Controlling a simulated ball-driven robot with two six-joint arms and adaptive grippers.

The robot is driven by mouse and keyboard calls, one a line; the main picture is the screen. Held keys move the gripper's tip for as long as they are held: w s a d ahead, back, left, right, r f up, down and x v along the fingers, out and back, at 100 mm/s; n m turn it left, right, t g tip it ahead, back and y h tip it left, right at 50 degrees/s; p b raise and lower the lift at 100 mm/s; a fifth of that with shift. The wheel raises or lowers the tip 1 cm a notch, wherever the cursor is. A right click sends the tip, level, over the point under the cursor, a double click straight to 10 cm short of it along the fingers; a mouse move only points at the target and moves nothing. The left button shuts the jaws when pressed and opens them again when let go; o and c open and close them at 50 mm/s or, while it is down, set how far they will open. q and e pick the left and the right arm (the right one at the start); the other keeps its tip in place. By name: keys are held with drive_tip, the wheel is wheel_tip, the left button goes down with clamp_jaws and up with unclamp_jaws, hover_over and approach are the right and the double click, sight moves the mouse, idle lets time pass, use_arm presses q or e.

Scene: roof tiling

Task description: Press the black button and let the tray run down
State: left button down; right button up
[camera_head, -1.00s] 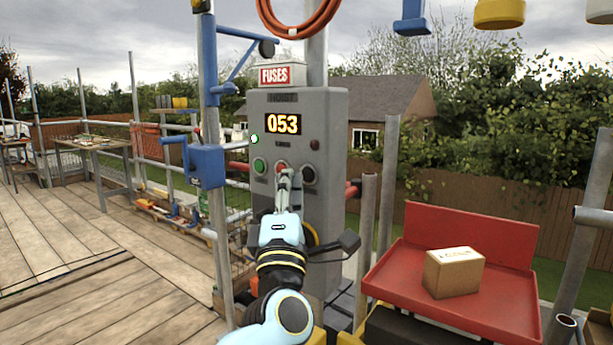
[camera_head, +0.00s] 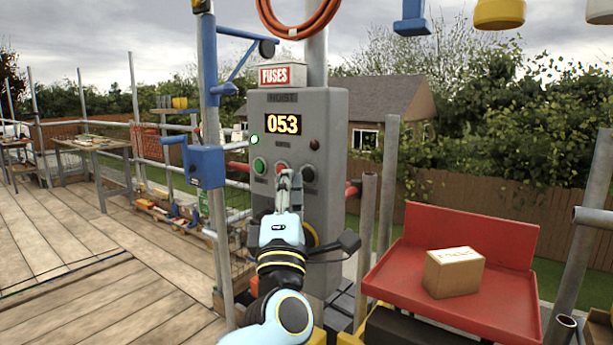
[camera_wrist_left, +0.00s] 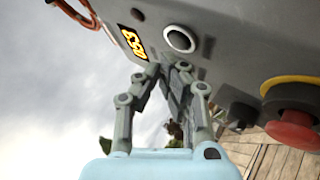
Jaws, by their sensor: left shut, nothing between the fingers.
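The black button (camera_head: 308,173) sits at the right end of the button row on the grey hoist panel (camera_head: 325,130). A red button (camera_head: 281,168) and a green button (camera_head: 259,165) are to its left. My left gripper (camera_head: 287,175) is shut and empty, its fingertips in front of the panel just left of the black button; contact cannot be told. The left wrist view shows the closed fingers (camera_wrist_left: 172,72) near a dark, pale-ringed button (camera_wrist_left: 180,40). The red tray (camera_head: 400,270) stands at right with a cardboard box (camera_head: 453,272) on it. My right gripper is out of view.
The hoist display (camera_head: 283,124) reads 053, and a green lamp (camera_head: 254,139) is lit. In the wrist view a red mushroom button (camera_wrist_left: 293,128) with a yellow collar is at right. A blue bracket on a pole (camera_head: 205,165) stands left of the panel.

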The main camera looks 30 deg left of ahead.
use_arm(q)
drive_tip(key=shift+w, duration=0.1)
drive_tip(key=shift+w, duration=0.3)
